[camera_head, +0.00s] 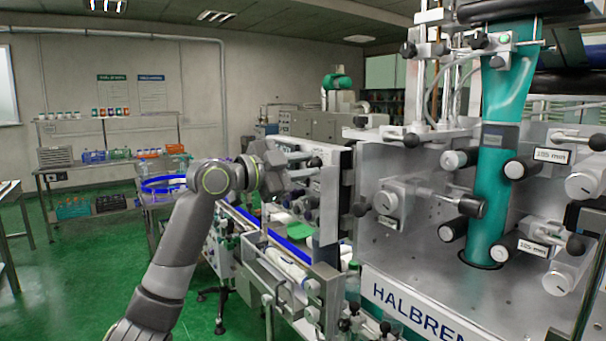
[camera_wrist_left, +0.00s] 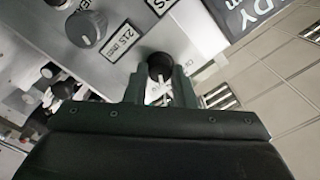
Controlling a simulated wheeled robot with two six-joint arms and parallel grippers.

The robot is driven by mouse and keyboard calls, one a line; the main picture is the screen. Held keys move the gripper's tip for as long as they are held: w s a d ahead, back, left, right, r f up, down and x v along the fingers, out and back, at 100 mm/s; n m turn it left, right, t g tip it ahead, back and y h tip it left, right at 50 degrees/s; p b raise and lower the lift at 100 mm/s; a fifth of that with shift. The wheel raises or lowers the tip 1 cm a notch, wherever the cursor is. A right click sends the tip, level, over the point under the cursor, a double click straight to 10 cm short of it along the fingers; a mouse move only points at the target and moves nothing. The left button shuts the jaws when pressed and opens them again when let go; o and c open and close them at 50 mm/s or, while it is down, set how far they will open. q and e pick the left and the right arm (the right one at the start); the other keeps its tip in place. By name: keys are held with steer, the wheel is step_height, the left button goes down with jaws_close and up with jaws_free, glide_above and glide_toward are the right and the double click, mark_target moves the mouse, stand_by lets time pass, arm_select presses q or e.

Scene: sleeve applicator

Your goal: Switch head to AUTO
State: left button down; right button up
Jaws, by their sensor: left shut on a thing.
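My right gripper is not in view.
The large machine body (camera_head: 400,240) with teal tube (camera_head: 492,190) and protruding knobs fills the right. A conveyor (camera_head: 290,246) runs below the panel. A shelf rack (camera_head: 110,190) stands at the back left. Green floor (camera_head: 90,265) is open at left.

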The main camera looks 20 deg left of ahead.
arm_select(q)
steer(key=shift+m+b, duration=0.4)
steer(key=shift+m, duration=0.7)
steer(key=c, duration=1.2)
jaws_free()
steer(key=shift+s+a+f, duration=0.1)
steer(key=shift+s+a, duration=0.15)
steer(key=b+v, duration=0.6)
steer(key=v, duration=1)
steer(key=shift+s+a+b, duration=0.2)
steer(key=shift+s+b, duration=0.1)
steer(key=shift+b, duration=0.1)
